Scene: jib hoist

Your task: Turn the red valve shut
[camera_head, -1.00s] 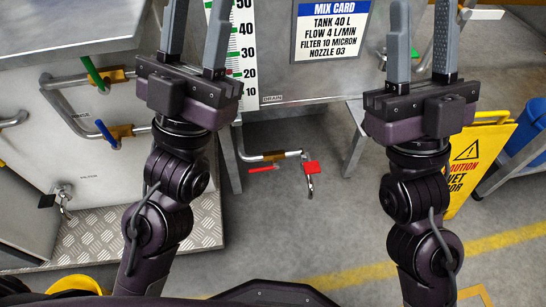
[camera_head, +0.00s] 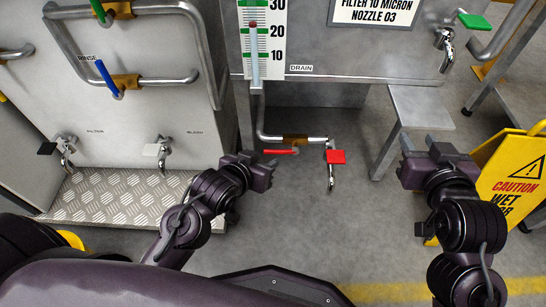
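The red valve lever (camera_head: 281,151) sits just below a brass valve body (camera_head: 296,140) on the drain pipe (camera_head: 318,141) under the tank. The lever lies roughly parallel to the pipe, pointing left. Contact with the lever cannot be made out. My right gripper (camera_head: 421,143) is open and empty, well right of the tap.
Green (camera_head: 98,10) and blue (camera_head: 107,78) lever valves are on the left panel, above two taps and a tread-plate step (camera_head: 120,200). A yellow caution sign (camera_head: 510,180) is at right. The floor below the drain pipe is clear.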

